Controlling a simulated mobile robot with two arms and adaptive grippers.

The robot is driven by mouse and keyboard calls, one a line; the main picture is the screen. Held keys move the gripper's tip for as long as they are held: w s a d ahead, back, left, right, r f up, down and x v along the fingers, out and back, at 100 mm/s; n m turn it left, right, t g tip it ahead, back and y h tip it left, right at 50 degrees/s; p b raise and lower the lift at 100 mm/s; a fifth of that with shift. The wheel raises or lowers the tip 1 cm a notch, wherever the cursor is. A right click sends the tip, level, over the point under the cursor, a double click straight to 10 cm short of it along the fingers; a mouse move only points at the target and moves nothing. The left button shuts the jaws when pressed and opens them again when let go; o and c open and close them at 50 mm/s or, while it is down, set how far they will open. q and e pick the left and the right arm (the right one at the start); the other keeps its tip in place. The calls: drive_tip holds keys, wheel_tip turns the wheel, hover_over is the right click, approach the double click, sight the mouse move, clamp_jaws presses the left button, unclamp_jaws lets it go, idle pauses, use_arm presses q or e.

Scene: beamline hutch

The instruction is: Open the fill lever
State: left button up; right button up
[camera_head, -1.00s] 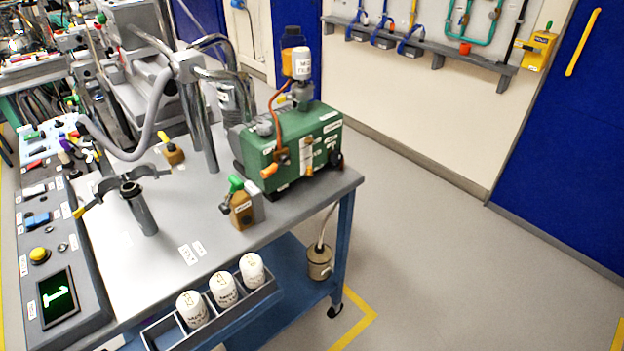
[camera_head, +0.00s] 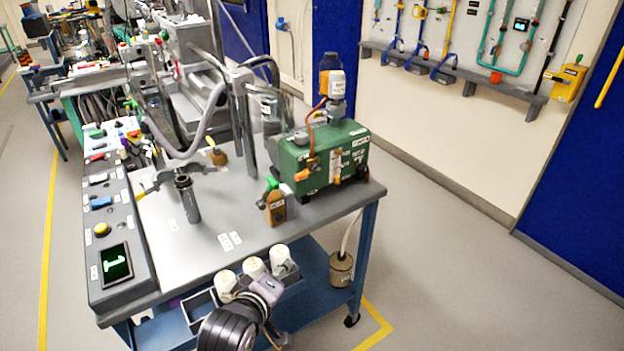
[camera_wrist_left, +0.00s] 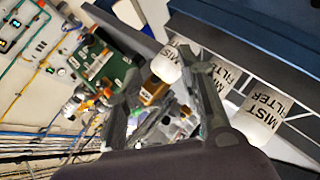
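No label I can read names the fill lever. On the bench, the green pump box (camera_head: 322,158) carries an orange lever handle (camera_head: 301,175) at its front left. Beside it stands a brown block (camera_head: 276,208) with a green handle (camera_head: 271,183). Farther back is a brown block (camera_head: 218,157) with a yellow handle. My left gripper (camera_head: 266,289) is low in front of the bench, by the tray of mist filters. In the left wrist view its fingers (camera_wrist_left: 165,100) are spread apart, with nothing clearly held. The pump box (camera_wrist_left: 102,65) shows beyond them. My right gripper is out of view.
White mist filters (camera_head: 253,268) stand in a grey tray (camera_head: 200,308) on the bench's near side, close to my left gripper. A control panel (camera_head: 112,215) runs along the left edge. A clamp post (camera_head: 187,200) stands mid-bench. Floor to the right is clear.

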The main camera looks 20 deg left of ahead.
use_arm(q)
drive_tip(key=w+r+n+t+y, duration=0.1)
drive_tip(key=w+r+n+t, duration=0.3)
drive_tip(key=w+r+n, duration=0.5)
drive_tip(key=m+p, duration=0.1)
drive_tip(key=p, duration=0.1)
approach(304, 178)
drive_tip(key=w, duration=0.3)
drive_tip(key=w+f, duration=0.1)
drive_tip(key=w, duration=0.2)
drive_tip(key=w+a, duration=0.1)
drive_tip(key=w, duration=0.2)
drive_tip(key=shift+w+f, duration=0.15)
drive_tip(key=shift+w, duration=0.1)
drive_tip(key=shift+c, duration=0.4)
clamp_jaws()
drive_tip(key=shift+f, duration=0.1)
